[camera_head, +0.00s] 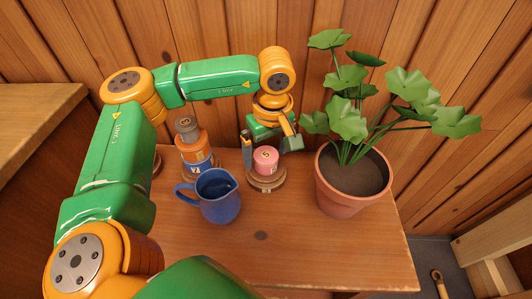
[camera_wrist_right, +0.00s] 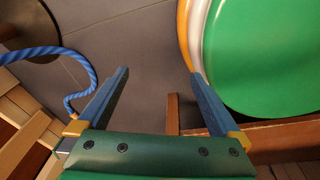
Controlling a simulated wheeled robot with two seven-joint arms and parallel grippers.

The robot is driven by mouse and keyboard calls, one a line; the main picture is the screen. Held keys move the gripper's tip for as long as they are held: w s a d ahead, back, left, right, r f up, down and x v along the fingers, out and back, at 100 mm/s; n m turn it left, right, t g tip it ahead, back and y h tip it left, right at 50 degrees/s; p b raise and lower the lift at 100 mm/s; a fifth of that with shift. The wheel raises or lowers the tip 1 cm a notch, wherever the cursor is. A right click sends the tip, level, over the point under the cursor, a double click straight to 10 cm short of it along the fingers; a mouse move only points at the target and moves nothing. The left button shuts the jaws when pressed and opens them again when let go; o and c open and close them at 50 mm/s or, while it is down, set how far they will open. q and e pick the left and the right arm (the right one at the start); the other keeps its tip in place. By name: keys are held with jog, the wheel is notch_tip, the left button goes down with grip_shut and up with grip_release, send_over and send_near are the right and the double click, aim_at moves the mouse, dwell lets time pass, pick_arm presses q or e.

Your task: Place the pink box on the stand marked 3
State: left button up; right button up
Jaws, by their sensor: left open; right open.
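The pink box (camera_head: 265,160), a short round spool with a dark mark on top, sits upright on a round wooden stand (camera_head: 267,185). The small label on that stand's front is too small to read surely. My left gripper (camera_head: 268,142) is open just above and behind the pink box, one finger left of it and the other to its upper right. I cannot tell whether a finger touches it. My right gripper (camera_wrist_right: 160,76) is open and empty in the right wrist view, with floor between its fingers.
Left of the pink box stands a stack of a grey box (camera_head: 186,128), an orange box (camera_head: 194,148) and a blue box (camera_head: 199,166). A blue jug (camera_head: 217,197) stands in front. A potted plant (camera_head: 349,193) stands right. The table's front (camera_head: 310,255) is clear.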

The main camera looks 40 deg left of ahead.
aim_at(269, 159)
pick_arm(q)
notch_tip(269, 159, up, 11)
jog(key=d+p, duration=0.1)
jog(key=shift+s+d+p, duration=0.15)
jog(key=shift+s+p, duration=0.15)
jog(key=shift+p, duration=0.1)
pick_arm(e)
jog(key=shift+s+a+r, duration=0.7)
jog(key=shift+s+r, duration=0.2)
jog(key=shift+r, duration=0.05)
jog(key=shift+w+a, duration=0.1)
jog(key=shift+w, duration=0.05)
